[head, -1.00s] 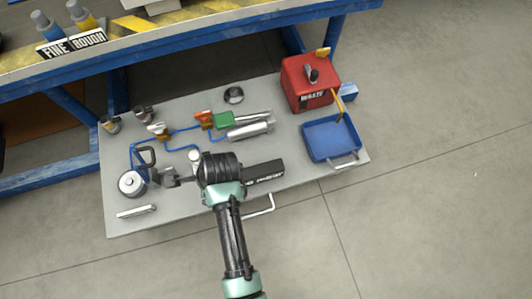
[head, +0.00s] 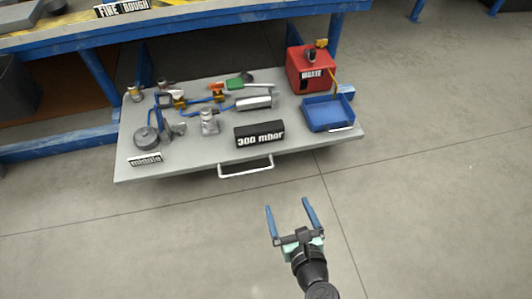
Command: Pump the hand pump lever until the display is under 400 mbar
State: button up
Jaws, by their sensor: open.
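The black display block (head: 259,134) stands near the front of the grey board and reads 300 mbar. The hand pump seems to be the round grey body (head: 148,139) at the board's front left. A dark upright lever (head: 166,121) stands beside it. My gripper (head: 290,207) is open and empty. It is over the floor in front of the board, well apart from the pump and the display, with its two blue fingers pointing toward the board.
Blue tubing, valves and a silver cylinder (head: 255,103) sit on the board (head: 205,165). A red waste can (head: 311,70) and a blue tray (head: 329,113) stand at right. A white handle (head: 246,172) juts from the front edge. Floor around my gripper is clear.

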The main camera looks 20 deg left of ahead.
jog(key=b+x, duration=0.5)
jog(key=x, duration=0.5)
jog(key=shift+b, duration=0.4)
jog(key=shift+s, duration=0.1)
jog(key=p+v, duration=0.6)
jog(key=v, duration=0.4)
jog(key=shift+r, duration=0.1)
